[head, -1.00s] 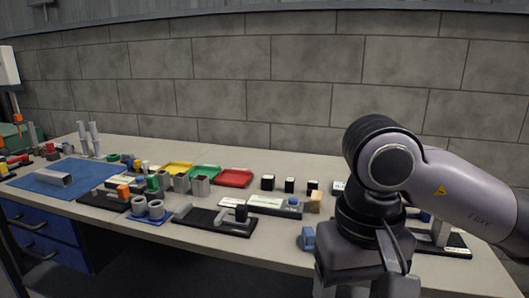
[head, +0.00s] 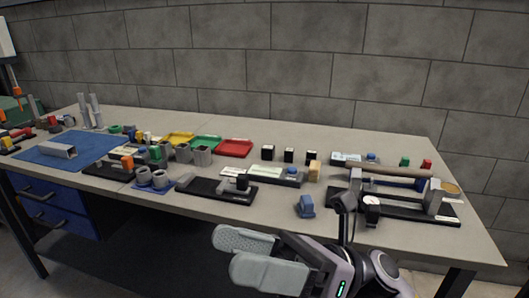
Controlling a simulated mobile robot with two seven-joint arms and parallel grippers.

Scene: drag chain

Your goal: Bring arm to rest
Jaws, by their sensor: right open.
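My right gripper (head: 232,254) is in the lower middle of the head view, in front of the workbench's (head: 300,228) front edge and low in the picture. Its two grey padded fingers point left and stand apart, with nothing between them. My right arm comes in from the bottom right, and most of it is out of view. The gripper appears clear of the bench and touches nothing that I can see. My left gripper is not in view.
A blue block (head: 306,206) sits near the front edge. Black bases, coloured trays (head: 235,149) and a blue mat (head: 92,150) lie leftward. A block wall stands behind.

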